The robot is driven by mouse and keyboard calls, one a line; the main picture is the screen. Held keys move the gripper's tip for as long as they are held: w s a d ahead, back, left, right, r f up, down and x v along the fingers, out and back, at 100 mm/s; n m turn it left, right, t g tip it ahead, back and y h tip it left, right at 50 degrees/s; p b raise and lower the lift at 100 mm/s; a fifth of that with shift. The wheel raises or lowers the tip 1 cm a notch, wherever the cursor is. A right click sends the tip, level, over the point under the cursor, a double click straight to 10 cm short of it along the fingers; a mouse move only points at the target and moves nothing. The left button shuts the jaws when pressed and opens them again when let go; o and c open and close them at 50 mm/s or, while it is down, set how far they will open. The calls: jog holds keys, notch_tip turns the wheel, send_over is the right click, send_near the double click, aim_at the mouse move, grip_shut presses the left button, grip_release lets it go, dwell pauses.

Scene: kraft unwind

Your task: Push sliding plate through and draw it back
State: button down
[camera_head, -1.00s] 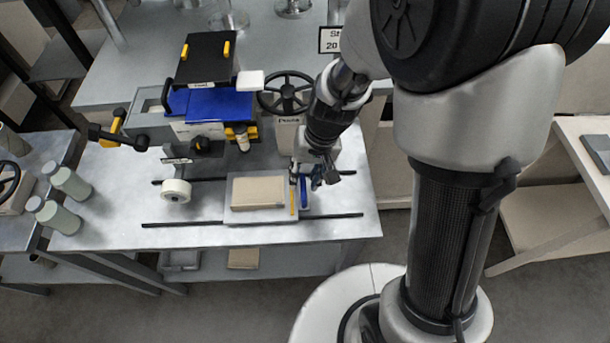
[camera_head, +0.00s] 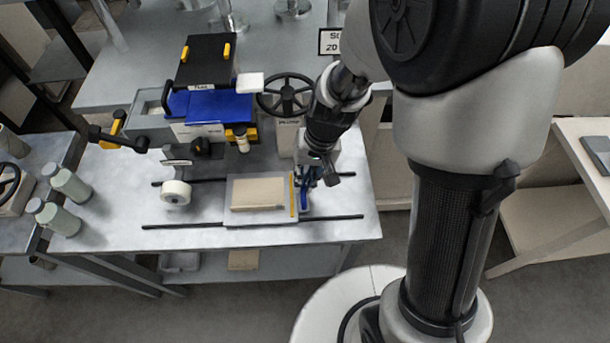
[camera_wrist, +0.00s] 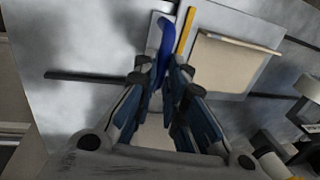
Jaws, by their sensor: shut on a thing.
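The grey sliding plate (camera_head: 262,219) lies flat between two dark rails on the metal bench, with a tan block (camera_head: 257,194) on top. A yellow stripe (camera_head: 292,196) runs along its right edge. A blue handle (camera_head: 304,198) stands at that edge, and it also shows in the wrist view (camera_wrist: 167,38). My gripper (camera_head: 318,180) is at the right end of the plate, pointing down. In the wrist view its fingers (camera_wrist: 161,75) close around the blue handle, and the grip point is partly hidden by the fingers.
The dark front rail (camera_head: 250,221) crosses the bench near its front edge. A white roll (camera_head: 175,192) stands left of the plate. Behind are a blue-topped machine (camera_head: 219,107) and a black handwheel (camera_head: 286,95). Green bottles (camera_head: 66,182) stand at far left.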

jog(key=shift+a, duration=0.1)
jog(key=p, duration=0.5)
send_over(227, 194)
jog(key=shift+s, duration=0.1)
dwell(0.4)
jog(key=c, duration=1.7)
grip_release()
jog(key=shift+o, duration=0.2)
jog(key=shift+r, duration=0.15)
notch_tip(227, 194, up, 12)
jog(key=d, duration=0.2)
jog(key=shift+d+f, duration=0.2)
jog(key=shift+f, duration=0.05)
